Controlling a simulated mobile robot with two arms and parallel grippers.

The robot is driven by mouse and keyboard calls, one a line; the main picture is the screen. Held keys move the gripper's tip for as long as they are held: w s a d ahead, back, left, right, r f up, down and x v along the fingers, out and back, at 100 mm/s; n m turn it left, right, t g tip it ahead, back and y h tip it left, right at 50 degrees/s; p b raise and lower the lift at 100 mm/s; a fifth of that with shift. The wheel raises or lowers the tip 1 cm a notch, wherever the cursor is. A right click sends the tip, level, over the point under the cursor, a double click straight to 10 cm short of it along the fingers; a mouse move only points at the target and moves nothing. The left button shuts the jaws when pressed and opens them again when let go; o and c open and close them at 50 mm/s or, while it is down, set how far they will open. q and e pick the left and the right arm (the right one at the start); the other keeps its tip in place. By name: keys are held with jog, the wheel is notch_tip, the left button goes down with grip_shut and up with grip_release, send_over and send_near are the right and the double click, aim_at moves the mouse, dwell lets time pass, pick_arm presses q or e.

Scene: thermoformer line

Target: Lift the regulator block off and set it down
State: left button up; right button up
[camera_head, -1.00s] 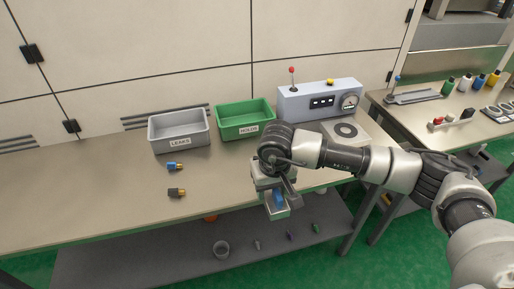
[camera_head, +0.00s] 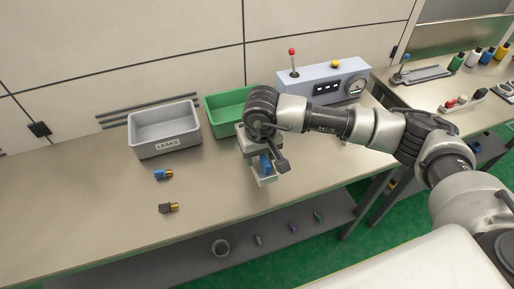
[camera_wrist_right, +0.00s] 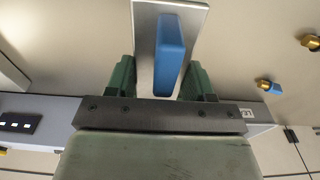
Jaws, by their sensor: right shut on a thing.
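The regulator block (camera_wrist_right: 197,25), as I take it, is a pale metal plate with a blue upright grip on it. In the right wrist view the blue grip stands between the two green finger pads of my right gripper (camera_wrist_right: 160,82). In the head view the right gripper (camera_head: 263,160) is shut on it, and the pale block (camera_head: 265,181) shows just below the fingers. It appears above the front part of the bench. Whether its underside touches the bench is hidden. My left gripper is in neither view.
A grey bin marked LEAKS (camera_head: 165,145) and a green bin (camera_head: 217,121) stand at the back of the bench (camera_head: 90,210). A control box (camera_head: 325,88) stands behind the arm. The left bench is free.

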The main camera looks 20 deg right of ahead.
jog(key=shift+s+f, duration=0.2)
jog(key=shift+f, duration=0.4)
notch_tip(320, 180, down, 3)
jog(key=shift+w+r+b, duration=0.15)
jog(key=shift+b, duration=0.55)
jog(key=shift+f+b, duration=0.3)
jog(key=shift+f, duration=0.8)
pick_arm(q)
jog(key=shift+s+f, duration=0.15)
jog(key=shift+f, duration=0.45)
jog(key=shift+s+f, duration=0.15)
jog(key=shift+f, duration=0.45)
pick_arm(e)
jog(key=o, duration=1.1)
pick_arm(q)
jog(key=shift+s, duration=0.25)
pick_arm(e)
jog(key=o, duration=0.4)
jog(key=shift+o, duration=0.2)
